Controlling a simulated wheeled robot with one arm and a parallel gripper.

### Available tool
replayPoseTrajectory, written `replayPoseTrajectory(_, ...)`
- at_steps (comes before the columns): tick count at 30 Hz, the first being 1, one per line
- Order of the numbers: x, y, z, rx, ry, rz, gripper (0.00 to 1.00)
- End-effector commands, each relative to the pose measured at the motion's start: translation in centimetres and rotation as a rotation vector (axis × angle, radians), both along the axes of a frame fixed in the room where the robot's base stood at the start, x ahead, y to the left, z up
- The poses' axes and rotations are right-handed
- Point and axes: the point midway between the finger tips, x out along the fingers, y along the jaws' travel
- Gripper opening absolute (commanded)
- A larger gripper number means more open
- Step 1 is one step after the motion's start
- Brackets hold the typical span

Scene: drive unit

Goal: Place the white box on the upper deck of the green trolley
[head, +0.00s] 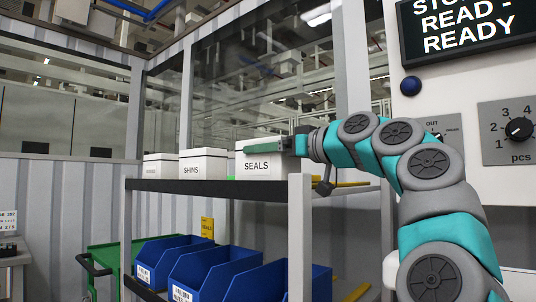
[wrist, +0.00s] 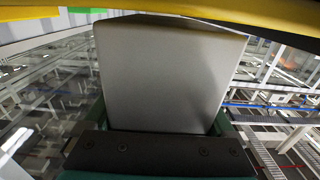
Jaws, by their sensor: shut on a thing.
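A white box labelled SEALS (head: 262,168) is at the right end of a row of white boxes on the dark upper shelf (head: 200,188) in the head view. My gripper (head: 275,145) reaches in from the right at the box's top edge and is shut on it. In the wrist view the box's pale grey face (wrist: 165,75) fills the space between the green jaws. Whether its base touches the shelf is hard to tell. The green trolley (head: 103,262) stands at the lower left behind the rack; its handle shows, and much of it is hidden.
White boxes, one labelled SHIMS (head: 203,166) and one smaller-looking (head: 160,169), stand left of the SEALS box. Blue bins (head: 215,272) fill the lower shelf. A grey rack post (head: 300,235) stands in front. A control panel (head: 508,130) is on the right.

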Motion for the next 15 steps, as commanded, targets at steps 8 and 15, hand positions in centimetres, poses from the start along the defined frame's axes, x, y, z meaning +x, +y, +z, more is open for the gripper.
replayPoseTrajectory(8,-0.12,-0.11,0.08,0.003,-0.003,0.0,0.0)
replayPoseTrajectory(15,-0.12,-0.1,-0.36,0.003,-0.003,0.0,0.0)
